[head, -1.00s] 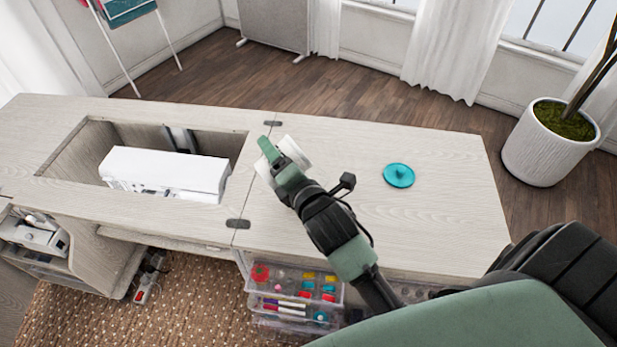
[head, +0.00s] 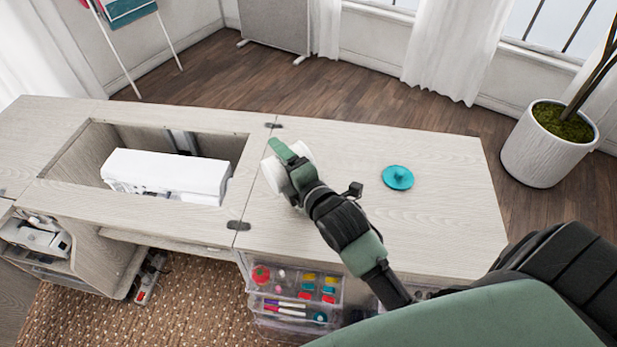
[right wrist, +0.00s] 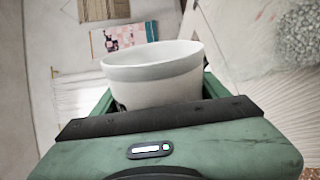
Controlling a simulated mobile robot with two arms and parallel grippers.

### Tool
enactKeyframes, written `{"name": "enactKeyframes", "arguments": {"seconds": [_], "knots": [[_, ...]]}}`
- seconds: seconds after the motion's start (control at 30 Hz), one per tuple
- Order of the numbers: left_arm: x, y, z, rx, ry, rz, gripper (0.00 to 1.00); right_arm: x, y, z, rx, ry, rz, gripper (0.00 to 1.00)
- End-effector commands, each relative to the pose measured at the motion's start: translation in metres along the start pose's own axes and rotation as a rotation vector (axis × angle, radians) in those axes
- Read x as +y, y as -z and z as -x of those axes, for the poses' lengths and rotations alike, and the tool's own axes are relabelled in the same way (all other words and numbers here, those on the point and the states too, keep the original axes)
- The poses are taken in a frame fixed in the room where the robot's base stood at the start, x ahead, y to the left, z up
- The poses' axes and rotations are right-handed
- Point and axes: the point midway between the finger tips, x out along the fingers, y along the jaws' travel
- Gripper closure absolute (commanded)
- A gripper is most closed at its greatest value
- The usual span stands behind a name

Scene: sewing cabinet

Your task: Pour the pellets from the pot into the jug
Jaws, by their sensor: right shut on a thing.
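My right gripper (head: 285,162) is over the right part of the cabinet top, near the seam beside the sewing machine opening. It is shut on a white pot (head: 273,177), partly hidden behind its green fingers. The right wrist view shows the pot (right wrist: 155,85) between the fingers, with a grey band below its rim; its inside and any pellets cannot be made out. A teal lid-like disc with a knob (head: 398,177) lies on the cabinet top, to the right of the gripper. I cannot make out a separate jug. My left gripper is not in view.
A white sewing machine (head: 165,175) sits in the opening of the cabinet top (head: 440,225). Clear drawers (head: 290,328) with coloured supplies stand below the front edge. A potted plant (head: 545,150) stands at the right. The top around the teal disc is clear.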

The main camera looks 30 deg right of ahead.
Motion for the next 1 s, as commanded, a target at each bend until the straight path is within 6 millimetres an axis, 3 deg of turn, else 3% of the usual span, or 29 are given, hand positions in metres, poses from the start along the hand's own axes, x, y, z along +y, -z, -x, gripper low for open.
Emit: {"name": "enactKeyframes", "arguments": {"seconds": [1.0], "knots": [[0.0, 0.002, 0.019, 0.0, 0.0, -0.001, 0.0, 0.007, -0.006, 0.001, 0.027, 0.0, -0.135, 0.71]]}}
